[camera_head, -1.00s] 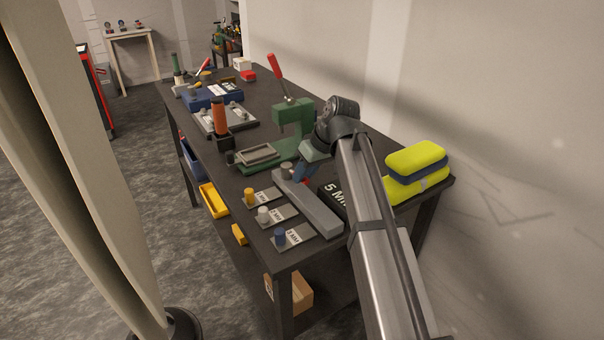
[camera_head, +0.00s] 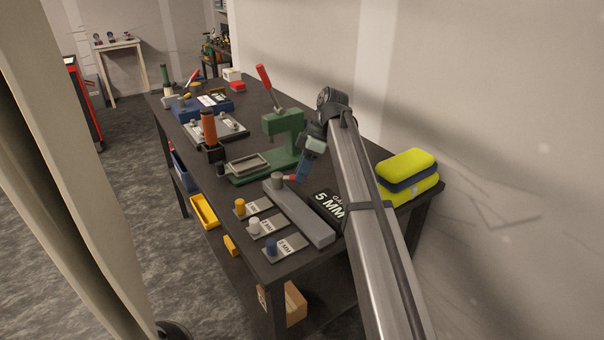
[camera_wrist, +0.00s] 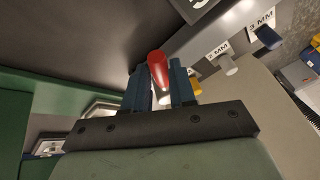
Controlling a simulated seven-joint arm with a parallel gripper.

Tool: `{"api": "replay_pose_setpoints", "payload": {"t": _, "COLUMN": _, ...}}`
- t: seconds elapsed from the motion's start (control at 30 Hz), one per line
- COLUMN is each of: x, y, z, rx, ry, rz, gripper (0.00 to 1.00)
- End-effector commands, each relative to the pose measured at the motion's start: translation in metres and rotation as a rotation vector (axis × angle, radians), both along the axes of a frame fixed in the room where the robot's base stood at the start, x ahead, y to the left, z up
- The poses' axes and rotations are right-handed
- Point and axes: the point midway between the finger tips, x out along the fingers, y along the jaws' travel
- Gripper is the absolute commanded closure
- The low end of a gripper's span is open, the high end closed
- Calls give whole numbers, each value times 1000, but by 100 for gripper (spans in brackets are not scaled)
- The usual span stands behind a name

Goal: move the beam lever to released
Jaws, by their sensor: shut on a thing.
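The beam lever shows as a short red handle (camera_head: 291,178) beside a grey round post (camera_head: 277,180) at the far end of a grey beam (camera_head: 305,218) on the bench. In the wrist view the red handle (camera_wrist: 158,70) stands between the two dark blue fingers. My gripper (camera_head: 298,176) is shut on this handle; in the wrist view (camera_wrist: 160,90) its jaws flank it. The fingers hide part of the handle in the head view.
A green press (camera_head: 283,135) with its own red-handled lever (camera_head: 264,77) stands close behind my gripper. A black 5 MM block (camera_head: 328,203) lies right of the beam. Labelled plates with knobs (camera_head: 284,247) lie left. Yellow-green bundles (camera_head: 408,178) sit at the right edge.

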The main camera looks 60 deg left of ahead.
Motion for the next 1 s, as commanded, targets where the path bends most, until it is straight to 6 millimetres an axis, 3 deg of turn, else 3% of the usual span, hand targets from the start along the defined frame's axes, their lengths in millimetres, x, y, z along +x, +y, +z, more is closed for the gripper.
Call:
{"api": "replay_pose_setpoints", "payload": {"t": 0.3, "x": 4, "y": 7, "z": 0, "rx": 1, "ry": -1, "rz": 93, "gripper": 100}}
{"api": "replay_pose_setpoints", "payload": {"t": 0.77, "x": 4, "y": 7, "z": 0, "rx": 0, "ry": -2, "rz": 105, "gripper": 100}}
{"api": "replay_pose_setpoints", "payload": {"t": 0.8, "x": 4, "y": 7, "z": 0, "rx": 0, "ry": -2, "rz": 105, "gripper": 73}}
{"api": "replay_pose_setpoints", "payload": {"t": 1.0, "x": 3, "y": 7, "z": 0, "rx": 0, "ry": -1, "rz": 104, "gripper": 54}}
